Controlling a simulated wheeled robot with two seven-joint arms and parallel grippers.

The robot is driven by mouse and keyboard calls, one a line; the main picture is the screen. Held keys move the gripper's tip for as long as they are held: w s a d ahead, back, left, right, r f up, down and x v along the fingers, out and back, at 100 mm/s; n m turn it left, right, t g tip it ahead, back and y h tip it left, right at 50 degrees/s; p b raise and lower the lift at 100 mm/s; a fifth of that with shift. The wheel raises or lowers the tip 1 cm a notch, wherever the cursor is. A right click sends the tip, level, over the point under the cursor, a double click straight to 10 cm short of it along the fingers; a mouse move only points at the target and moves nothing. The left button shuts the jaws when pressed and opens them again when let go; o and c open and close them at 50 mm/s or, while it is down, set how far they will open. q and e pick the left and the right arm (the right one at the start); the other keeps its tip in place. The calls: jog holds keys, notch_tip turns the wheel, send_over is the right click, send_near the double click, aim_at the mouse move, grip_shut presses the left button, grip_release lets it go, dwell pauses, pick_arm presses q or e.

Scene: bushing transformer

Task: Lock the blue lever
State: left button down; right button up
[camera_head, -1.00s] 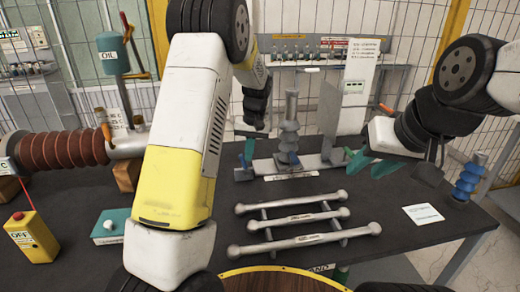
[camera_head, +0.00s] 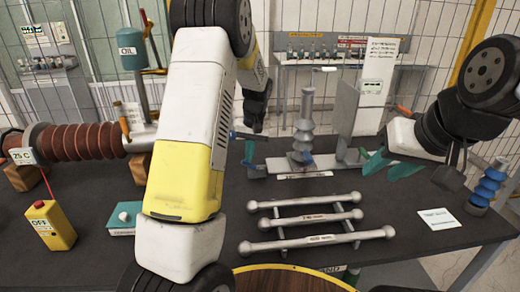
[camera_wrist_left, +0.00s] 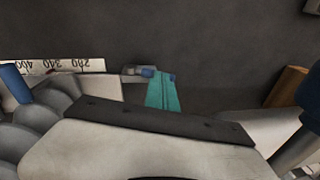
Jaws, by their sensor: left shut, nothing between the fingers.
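A grey ribbed post (camera_head: 305,125) stands on a light base plate (camera_head: 340,163) on the dark table. A small blue part (camera_head: 307,160) sits at its foot. Another small blue part (camera_wrist_left: 147,71) shows at the plate's end in the left wrist view. I cannot tell which is the lever. My left gripper (camera_head: 249,153) has teal fingers, closed and empty, just above the plate's left end. Its fingers (camera_wrist_left: 162,92) lie side by side beside the small blue part; contact is unclear. My right gripper (camera_head: 388,166) has its teal fingers spread, to the right of the plate.
A rack of grey bars (camera_head: 305,219) lies in front of the plate. A blue insulator (camera_head: 487,187) and white card (camera_head: 438,219) are at right.

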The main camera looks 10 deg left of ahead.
dwell(0.5)
pick_arm(q)
notch_tip(320, 180, up, 8)
jog(key=d, duration=0.1)
jog(key=shift+s+f, duration=0.15)
